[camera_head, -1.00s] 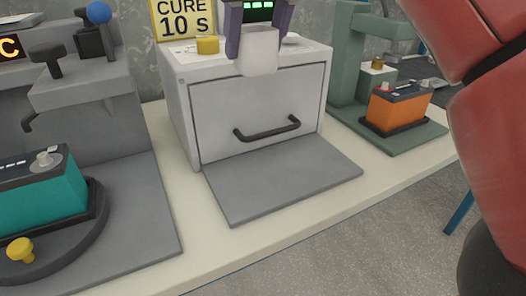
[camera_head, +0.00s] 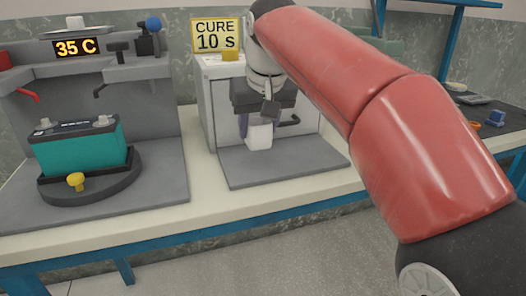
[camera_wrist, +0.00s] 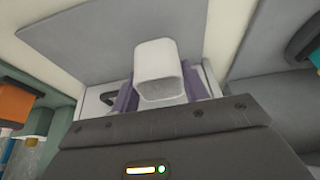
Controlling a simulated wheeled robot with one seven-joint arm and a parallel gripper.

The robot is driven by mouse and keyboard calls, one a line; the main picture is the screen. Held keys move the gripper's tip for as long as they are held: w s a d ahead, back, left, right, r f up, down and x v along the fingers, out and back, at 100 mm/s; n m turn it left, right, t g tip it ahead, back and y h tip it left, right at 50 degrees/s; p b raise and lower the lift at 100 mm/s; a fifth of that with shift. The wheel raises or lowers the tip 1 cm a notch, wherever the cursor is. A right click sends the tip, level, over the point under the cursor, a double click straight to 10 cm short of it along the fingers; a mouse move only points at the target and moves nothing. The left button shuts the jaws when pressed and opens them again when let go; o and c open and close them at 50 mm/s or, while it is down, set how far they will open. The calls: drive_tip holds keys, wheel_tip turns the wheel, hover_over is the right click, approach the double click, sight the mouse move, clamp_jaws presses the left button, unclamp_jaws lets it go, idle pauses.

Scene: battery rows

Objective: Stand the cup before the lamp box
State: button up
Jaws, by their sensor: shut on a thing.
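The white cup (camera_head: 259,137) is upright between the purple fingers of my gripper (camera_head: 257,124), which is shut on it. The lamp box (camera_head: 207,108) is the pale cabinet under the yellow "CURE 10 S" sign, and my arm covers much of its front. The cup is in front of the lamp box, at the back part of the grey plate (camera_head: 290,160). I cannot tell whether its base touches the plate. In the wrist view the cup (camera_wrist: 158,62) shows between the fingers, with the grey plate (camera_wrist: 105,30) beyond it.
On the left a teal battery (camera_head: 80,150) sits on a round black turntable (camera_head: 110,183) with a yellow knob. The grey plate is bare on both sides of the cup. My red arm hides the right of the bench.

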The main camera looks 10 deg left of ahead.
sight(259, 144)
drive_tip(key=shift+f+b, duration=2.05)
drive_tip(key=shift+f, duration=0.15)
drive_tip(key=o, duration=1)
drive_tip(key=p+v, duration=0.4)
drive_tip(key=v, duration=0.8)
drive_tip(key=shift+d+r, duration=0.1)
drive_tip(key=shift+r, duration=0.1)
drive_tip(key=s+d+f+m, duration=0.2)
drive_tip(key=d+f, duration=0.2)
drive_tip(key=d, duration=0.6)
drive_tip(key=s+d+f+m, duration=0.1)
drive_tip(key=s+d+f, duration=0.4)
drive_tip(key=f, duration=0.2)
drive_tip(key=s+d+f+m+t+h, duration=0.1)
drive_tip(key=s+d+f, duration=0.4)
drive_tip(key=f, duration=0.3)
drive_tip(key=s+d+f+m+h, duration=0.1)
drive_tip(key=s+d+f+m, duration=0.1)
drive_tip(key=s+d+f, duration=0.2)
drive_tip(key=shift+s+d+f+t, duration=0.2)
drive_tip(key=shift+d+f, duration=0.55)
drive_tip(key=shift+f, duration=0.35)
drive_tip(key=shift+s+d+f+t, duration=0.2)
drive_tip(key=shift+d+f, duration=0.6)
drive_tip(key=shift+f, duration=0.25)
